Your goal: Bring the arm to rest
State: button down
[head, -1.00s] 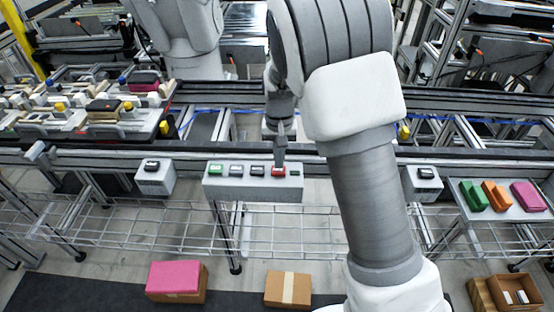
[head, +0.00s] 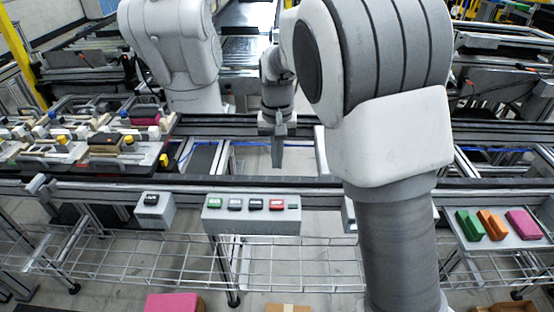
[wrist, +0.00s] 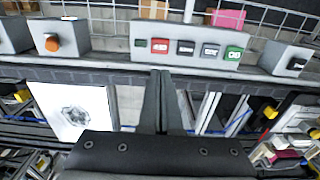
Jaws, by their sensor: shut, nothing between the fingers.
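My gripper (head: 279,152) is shut and empty in the head view, fingers pointing down over the conveyor frame behind the button box. In the wrist view my gripper (wrist: 162,78) shows its two fingers together, with the button box beyond the tips. The grey button box (head: 252,220) carries a green, two dark and a red button in a row. It also shows in the wrist view (wrist: 190,64). My fingers are apart from it. My arm covers part of the right side in the head view.
A small grey box with a dark button (head: 152,212) stands left of the button box. A fixture pallet with several parts (head: 88,140) lies at left. A tray (head: 500,238) holds green, orange and pink blocks at right. A white robot arm (head: 172,50) stands behind the conveyor.

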dwell(0.3)
jog(key=s+d+r+t, duration=0.1)
jog(key=s+d+r, duration=0.4)
jog(key=s+r, duration=0.15)
jog(key=s+d+r+t, duration=0.2)
jog(key=s+d, duration=0.2)
jog(key=s, duration=0.5)
jog(key=s+d+r+t, duration=0.2)
jog(key=s+d, duration=0.2)
jog(key=s, duration=0.6)
jog(key=shift+d+r, duration=0.2)
jog(key=shift+r, duration=0.1)
jog(key=shift+d, duration=0.1)
